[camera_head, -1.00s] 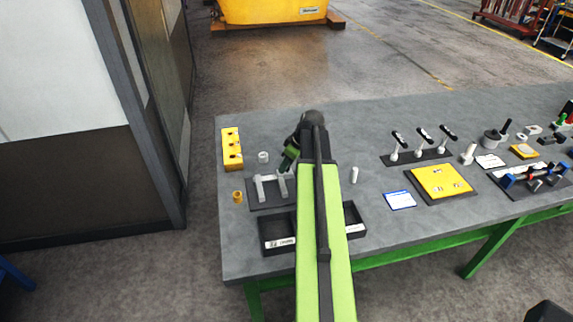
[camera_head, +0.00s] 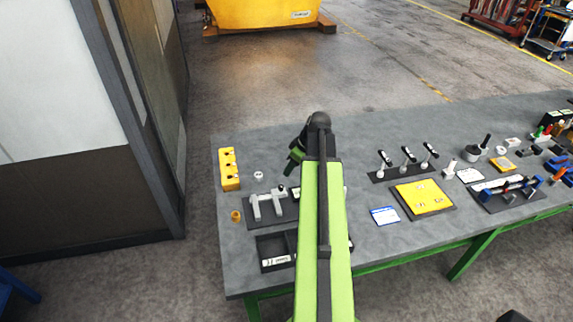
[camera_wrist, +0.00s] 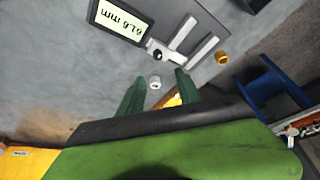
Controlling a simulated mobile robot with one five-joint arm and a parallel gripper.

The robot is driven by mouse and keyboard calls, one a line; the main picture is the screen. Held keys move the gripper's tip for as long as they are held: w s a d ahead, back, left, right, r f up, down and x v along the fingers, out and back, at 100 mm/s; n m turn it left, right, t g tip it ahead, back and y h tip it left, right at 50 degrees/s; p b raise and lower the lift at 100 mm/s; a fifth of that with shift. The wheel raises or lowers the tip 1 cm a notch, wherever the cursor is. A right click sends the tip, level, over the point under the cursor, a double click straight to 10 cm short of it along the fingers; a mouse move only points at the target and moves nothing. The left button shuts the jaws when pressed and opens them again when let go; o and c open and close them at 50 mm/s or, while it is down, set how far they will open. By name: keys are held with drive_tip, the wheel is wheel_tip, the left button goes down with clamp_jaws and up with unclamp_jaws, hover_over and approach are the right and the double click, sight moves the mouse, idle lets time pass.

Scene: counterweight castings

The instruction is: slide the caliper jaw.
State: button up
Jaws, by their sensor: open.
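The caliper (camera_head: 267,205) lies on a dark base plate on the grey bench, its pale jaws pointing toward the front edge. My arm hides its right part in the head view. In the wrist view the caliper jaws (camera_wrist: 183,33) and a display reading 61.6 mm (camera_wrist: 120,20) show, with a dark round knob between them. My gripper (camera_head: 294,163) is above the bench, behind the caliper. In the wrist view its green fingers (camera_wrist: 158,90) are spread apart, with nothing held between them. The caliper is beyond the fingertips, not touched.
A yellow block (camera_head: 229,170) with holes, a small white ring (camera_head: 258,175) and a brass ring (camera_head: 236,216) are near the caliper. A dark divided tray (camera_head: 272,252) lies in front of it. A yellow plate (camera_head: 423,198) and a blue-edged card (camera_head: 384,216) lie right.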

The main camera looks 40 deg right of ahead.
drive_tip(key=p+v, duration=0.2)
drive_tip(key=v, duration=0.1)
drive_tip(key=shift+s+r, duration=0.15)
drive_tip(key=shift+r, duration=0.2)
